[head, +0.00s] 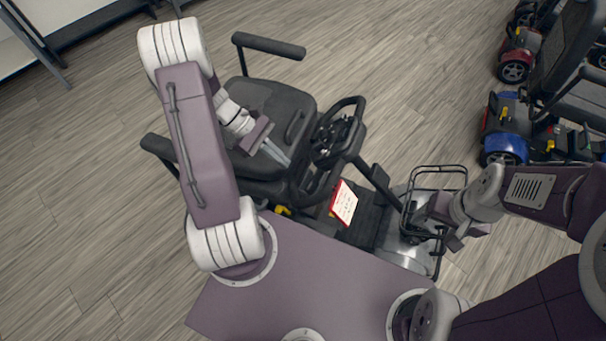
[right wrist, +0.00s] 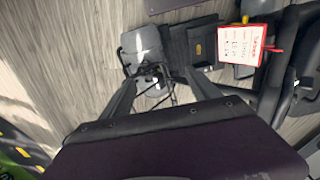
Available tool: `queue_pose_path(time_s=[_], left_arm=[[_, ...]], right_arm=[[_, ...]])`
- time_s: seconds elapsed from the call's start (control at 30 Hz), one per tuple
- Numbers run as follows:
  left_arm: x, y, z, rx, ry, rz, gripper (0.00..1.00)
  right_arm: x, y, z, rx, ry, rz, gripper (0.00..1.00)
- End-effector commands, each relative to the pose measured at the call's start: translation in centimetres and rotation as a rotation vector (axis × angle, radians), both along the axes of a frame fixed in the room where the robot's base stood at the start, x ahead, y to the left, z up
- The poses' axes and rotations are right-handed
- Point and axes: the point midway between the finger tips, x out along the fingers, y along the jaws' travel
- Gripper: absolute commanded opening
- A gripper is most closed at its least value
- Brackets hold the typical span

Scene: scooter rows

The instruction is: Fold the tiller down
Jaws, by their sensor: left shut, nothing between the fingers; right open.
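The scooter's tiller has a black loop handlebar (head: 340,132) beside the seat in the head view. Its dark column (head: 380,183) slants from there toward the scooter's front, so it leans toward the seat. My left gripper (head: 281,156) is shut and empty above the seat, left of the handlebar and apart from it. My right gripper (head: 428,220) is open near the front wire basket (head: 437,167); its fingers also show in the right wrist view (right wrist: 162,82), with nothing clearly between them. The column's lower end is partly hidden.
A red-edged tag (head: 343,203) hangs by the floorboard and shows in the right wrist view (right wrist: 243,45). Other scooters, one with a blue fender (head: 503,142), stand at right. Open floor (head: 415,80) lies between.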

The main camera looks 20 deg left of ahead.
Motion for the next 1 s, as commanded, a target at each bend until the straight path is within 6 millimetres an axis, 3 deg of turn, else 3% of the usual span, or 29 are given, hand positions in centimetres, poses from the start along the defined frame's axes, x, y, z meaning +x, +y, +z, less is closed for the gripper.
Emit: queue_pose_path(time_s=[0.43,0.7,1.0], left_arm=[[-0.2,-6.8,-6.7,0.0,0.004,-0.006,0.0],[-0.5,-9.7,-4.5,0.002,0.0,-0.005,0.0],[-0.6,-10.1,-4.3,0.002,0.0,-0.002,0.0]], right_arm=[[0.0,0.0,-2.4,0.0,0.0,0.0,0.71],[0.0,0.0,-2.1,0.0,0.0,0.0,0.71],[0.0,0.0,-2.1,0.0,0.0,0.0,0.71]])
